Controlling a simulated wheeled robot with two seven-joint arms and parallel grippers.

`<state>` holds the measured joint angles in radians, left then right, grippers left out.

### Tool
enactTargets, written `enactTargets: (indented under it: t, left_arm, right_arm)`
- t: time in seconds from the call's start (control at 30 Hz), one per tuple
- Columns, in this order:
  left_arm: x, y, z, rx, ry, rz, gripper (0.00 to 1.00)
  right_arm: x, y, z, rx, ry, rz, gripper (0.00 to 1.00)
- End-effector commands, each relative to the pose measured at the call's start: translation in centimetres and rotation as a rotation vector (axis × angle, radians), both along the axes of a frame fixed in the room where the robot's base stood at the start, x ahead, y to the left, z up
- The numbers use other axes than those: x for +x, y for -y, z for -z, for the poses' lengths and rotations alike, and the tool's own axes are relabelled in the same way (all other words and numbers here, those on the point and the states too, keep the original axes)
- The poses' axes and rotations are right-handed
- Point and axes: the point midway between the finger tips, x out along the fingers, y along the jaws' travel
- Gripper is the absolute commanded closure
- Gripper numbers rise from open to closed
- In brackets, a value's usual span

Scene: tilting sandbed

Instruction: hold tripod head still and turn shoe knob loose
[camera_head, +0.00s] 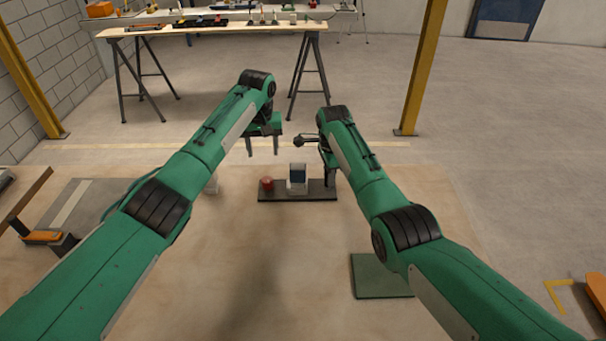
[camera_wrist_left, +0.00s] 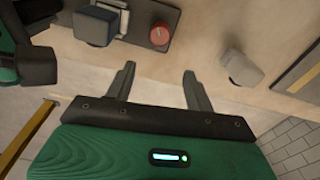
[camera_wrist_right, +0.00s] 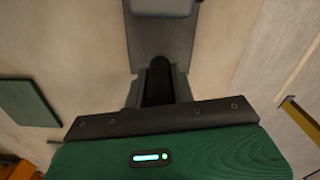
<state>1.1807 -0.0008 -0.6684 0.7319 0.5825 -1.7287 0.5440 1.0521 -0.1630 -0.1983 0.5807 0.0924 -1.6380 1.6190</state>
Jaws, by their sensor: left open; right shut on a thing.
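My right gripper (camera_wrist_right: 158,88) is shut on a black, rod-like part (camera_wrist_right: 159,80) in the right wrist view; this may belong to the tripod head. In the head view a dark part with a rounded end (camera_head: 303,141) sticks out leftward beside my right gripper (camera_head: 328,160). My left gripper (camera_head: 263,147) is open and empty, above and left of the dark base board (camera_head: 287,198). In the left wrist view its fingers (camera_wrist_left: 158,88) stand apart with bare tabletop between them.
The board carries a red knob-like piece (camera_head: 266,184) and a grey-white block with a dark blue face (camera_head: 298,178). A small pale block (camera_head: 212,186) stands left of it, partly behind my left arm. A green mat (camera_head: 380,275) lies at the right. The front middle is clear.

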Motion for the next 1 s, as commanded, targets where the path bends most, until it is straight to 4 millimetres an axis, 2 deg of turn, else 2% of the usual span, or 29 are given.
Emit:
enactTargets:
  t: [0.17, 0.27, 0.4, 0.6, 0.8, 1.0]
  left_arm:
    - [4.5, -1.5, -1.4, 0.089, 0.237, 0.064, 0.46]
    - [7.8, -2.5, -3.4, 0.173, 0.417, 0.136, 0.46]
    - [11.9, -3.4, -6.9, 0.309, 0.659, 0.262, 0.46]
    - [16.0, -3.2, -13.3, 0.535, 0.973, 0.493, 0.46]
    - [17.9, -0.8, -19.7, 0.788, 1.24, 0.779, 0.46]
    - [17.6, 3.5, -24.6, 1.061, 1.449, 1.12, 0.46]
  right_arm:
    - [0.0, 0.0, 0.0, 0.0, 0.0, 0.0, 1.0]
    - [0.0, 0.0, 0.0, 0.0, 0.0, 0.0, 1.0]
    - [0.0, 0.0, 0.0, 0.0, 0.001, 0.0, 1.0]
    - [0.0, 0.0, -0.1, 0.0, 0.001, 0.0, 1.0]
    - [0.0, 0.0, -0.1, 0.0, 0.001, 0.0, 1.0]
    - [0.0, 0.0, -0.1, 0.0, 0.001, 0.0, 1.0]
